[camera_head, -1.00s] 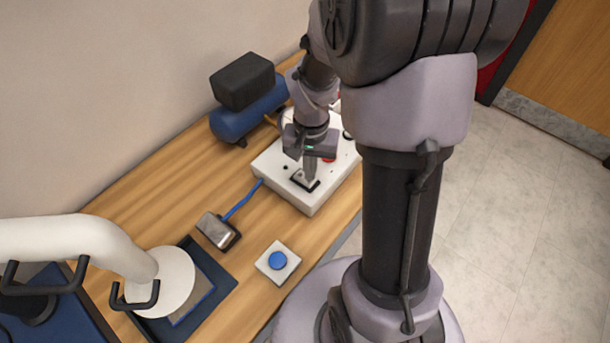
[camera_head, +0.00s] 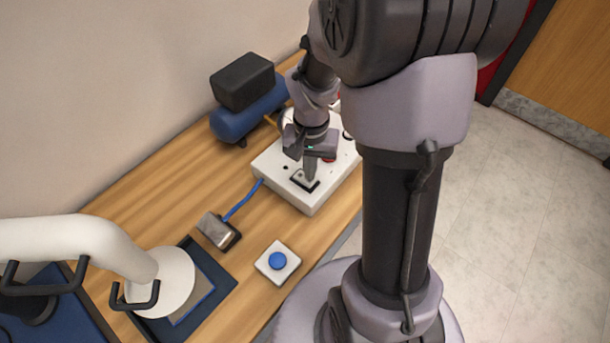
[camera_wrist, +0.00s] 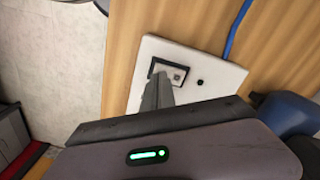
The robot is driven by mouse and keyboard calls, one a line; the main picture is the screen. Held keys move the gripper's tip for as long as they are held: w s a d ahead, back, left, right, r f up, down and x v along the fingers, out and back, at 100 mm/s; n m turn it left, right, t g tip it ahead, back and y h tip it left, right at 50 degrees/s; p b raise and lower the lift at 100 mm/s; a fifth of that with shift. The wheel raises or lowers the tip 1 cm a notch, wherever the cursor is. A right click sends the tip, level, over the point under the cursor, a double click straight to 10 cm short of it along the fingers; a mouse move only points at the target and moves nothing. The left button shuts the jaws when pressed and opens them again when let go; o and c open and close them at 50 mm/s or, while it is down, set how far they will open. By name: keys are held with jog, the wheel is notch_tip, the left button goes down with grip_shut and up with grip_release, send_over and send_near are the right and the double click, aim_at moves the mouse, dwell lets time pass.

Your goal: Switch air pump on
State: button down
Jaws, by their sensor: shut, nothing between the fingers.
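The white control box (camera_head: 322,198) sits on the wooden bench, with a black-framed switch (camera_head: 298,178) near its front-left end. My gripper (camera_head: 308,182) points down over the box with its fingertips at this switch. In the wrist view the shut fingers (camera_wrist: 160,84) reach the black-framed switch plate (camera_wrist: 178,73), and partly cover it. I cannot tell whether the tips press on it. The air pump (camera_head: 246,112), a blue tank with a black block on top, stands behind the box. A red part (camera_head: 330,159) on the box shows just beside my gripper.
A blue push button (camera_head: 277,260) on a white plate lies at the bench's front. A small metal-and-black device (camera_head: 219,231) with a blue cable lies left of the box. A white arm-like fixture (camera_head: 80,250) stands over a dark blue tray (camera_head: 222,284).

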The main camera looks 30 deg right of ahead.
jog(key=shift+f+b, duration=0.8)
jog(key=shift+f, duration=0.1)
dwell(0.7)
jog(key=shift+r, duration=0.1)
notch_tip(320, 180, up, 7)
jog(key=p, duration=0.6)
jog(key=s+a+r+n+t+y+b, duration=0.2)
jog(key=s+a+r+t+b, duration=0.3)
jog(key=s+a+r, duration=0.6)
jog(key=a+n+b, duration=0.1)
jog(key=a, duration=0.2)
jog(key=shift+s+a+r+n+t+b, duration=0.15)
jog(key=shift+a+n+t+b, duration=0.15)
jog(key=shift+t+b, duration=0.1)
